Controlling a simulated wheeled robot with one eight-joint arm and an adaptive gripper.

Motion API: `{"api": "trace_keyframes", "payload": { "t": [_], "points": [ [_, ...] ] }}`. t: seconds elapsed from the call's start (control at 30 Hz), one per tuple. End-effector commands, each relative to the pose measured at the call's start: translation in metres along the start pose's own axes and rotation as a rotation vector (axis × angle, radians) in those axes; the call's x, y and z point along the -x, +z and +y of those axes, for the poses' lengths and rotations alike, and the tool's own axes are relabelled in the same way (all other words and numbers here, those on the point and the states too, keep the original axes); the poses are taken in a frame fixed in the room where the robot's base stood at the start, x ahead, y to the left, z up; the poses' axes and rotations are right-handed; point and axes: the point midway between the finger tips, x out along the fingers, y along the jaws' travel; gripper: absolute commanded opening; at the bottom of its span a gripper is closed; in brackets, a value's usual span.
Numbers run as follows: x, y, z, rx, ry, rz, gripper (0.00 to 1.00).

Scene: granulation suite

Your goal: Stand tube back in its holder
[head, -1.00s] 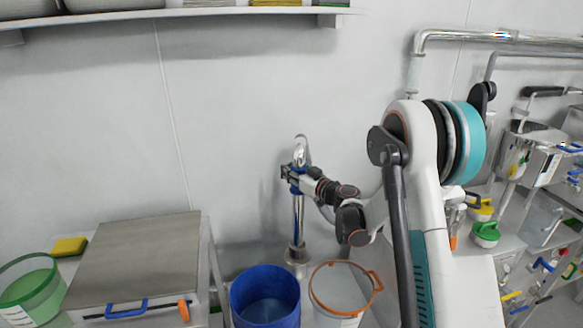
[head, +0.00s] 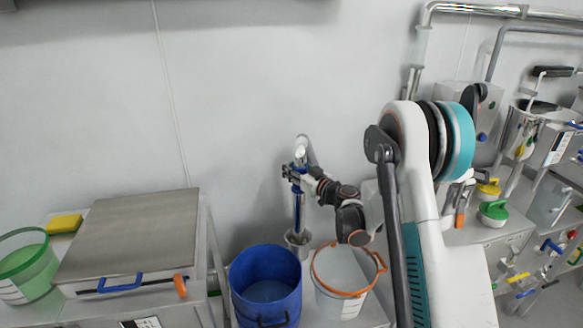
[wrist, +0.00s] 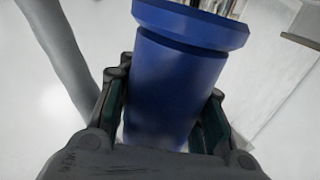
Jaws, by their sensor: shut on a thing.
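The tube (head: 299,214) is a slim, shiny metal pipe with a blue sleeve and a bent metal top. It stands near upright in the head view. My gripper (head: 294,175) is shut around the blue sleeve, which fills the space between the two fingers in the wrist view (wrist: 172,90). The holder (head: 297,243) is a small grey cup beneath the tube, behind the buckets. The tube's lower end meets the holder's mouth and seems to go into it. How deep it sits is hidden.
A blue bucket (head: 266,287) and a white bucket with an orange rim (head: 344,282) stand just in front of the holder. A steel-lidded box (head: 130,235) and a green tub (head: 25,268) are at left. Pipes and valves (head: 520,130) crowd the right. The wall behind is bare.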

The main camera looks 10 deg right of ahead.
Motion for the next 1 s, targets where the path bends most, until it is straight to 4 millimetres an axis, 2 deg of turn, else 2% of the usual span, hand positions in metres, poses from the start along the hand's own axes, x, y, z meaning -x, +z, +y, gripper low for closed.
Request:
{"api": "trace_keyframes", "payload": {
  "t": [0.43,0.47,0.6,1.0],
  "points": [
    [0.0,0.0049,0.0,0.0,0.0,0.0,0.0],
    [0.0,0.0049,0.0,0.0,0.0,0.0,0.28],
    [0.0001,0.0049,0.0,0.0,0.0,0.0,0.59],
    [0.0032,0.0055,0.0003,0.0,0.0,0.0,0.6]
  ]
}}
